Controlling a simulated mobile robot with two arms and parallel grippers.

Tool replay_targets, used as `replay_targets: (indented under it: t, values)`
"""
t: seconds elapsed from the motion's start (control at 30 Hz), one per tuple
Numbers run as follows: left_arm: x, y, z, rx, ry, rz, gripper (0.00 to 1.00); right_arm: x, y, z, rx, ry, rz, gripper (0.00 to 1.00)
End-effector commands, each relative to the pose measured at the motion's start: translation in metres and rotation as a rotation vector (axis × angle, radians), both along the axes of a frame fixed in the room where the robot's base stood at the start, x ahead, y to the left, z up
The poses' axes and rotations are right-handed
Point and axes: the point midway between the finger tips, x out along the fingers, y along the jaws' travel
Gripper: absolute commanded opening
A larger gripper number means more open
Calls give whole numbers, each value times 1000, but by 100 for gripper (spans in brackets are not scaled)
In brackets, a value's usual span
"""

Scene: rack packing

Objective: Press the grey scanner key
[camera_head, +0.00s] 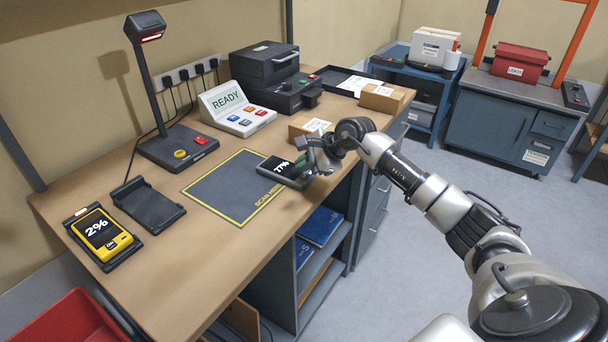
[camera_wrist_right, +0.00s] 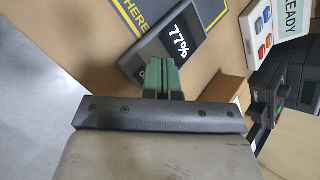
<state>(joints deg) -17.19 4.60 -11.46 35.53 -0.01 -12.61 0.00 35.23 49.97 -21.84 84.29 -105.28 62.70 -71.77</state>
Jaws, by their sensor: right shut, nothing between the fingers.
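The grey scanner (camera_head: 268,165), its dark screen reading 77%, lies at the front right of the scan mat. It also shows in the right wrist view (camera_wrist_right: 150,47). My right gripper (camera_head: 304,158) is at the scanner's near end; its green fingers (camera_wrist_right: 162,72) are closed together with nothing between them. In the right wrist view the fingertips overlap the end below the screen. Part of a light letter shows beside them, and the rest of the key area is hidden behind the fingers. I cannot tell whether they touch the key. My left gripper is not in view.
The scan mat (camera_head: 220,190) is otherwise clear. A yellow scanner (camera_head: 95,232) reading 2% sits in a cradle beside an empty black cradle (camera_head: 148,204). A READY button console (camera_head: 235,107), lamp stand (camera_head: 177,147), printer (camera_head: 270,75) and small cartons (camera_head: 382,97) stand around the bench (camera_head: 165,270).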

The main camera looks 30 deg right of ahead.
Motion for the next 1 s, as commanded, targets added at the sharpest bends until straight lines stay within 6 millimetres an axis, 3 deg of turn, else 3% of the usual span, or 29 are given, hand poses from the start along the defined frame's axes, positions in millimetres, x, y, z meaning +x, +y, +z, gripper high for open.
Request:
replay_targets:
  t: [0.5, 1.0]
  values:
    - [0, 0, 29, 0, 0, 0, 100, 0, 0, 54, -1, -1, 0, 0]
    - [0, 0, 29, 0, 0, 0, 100, 0, 0, 54, -1, 0, 1, 0]
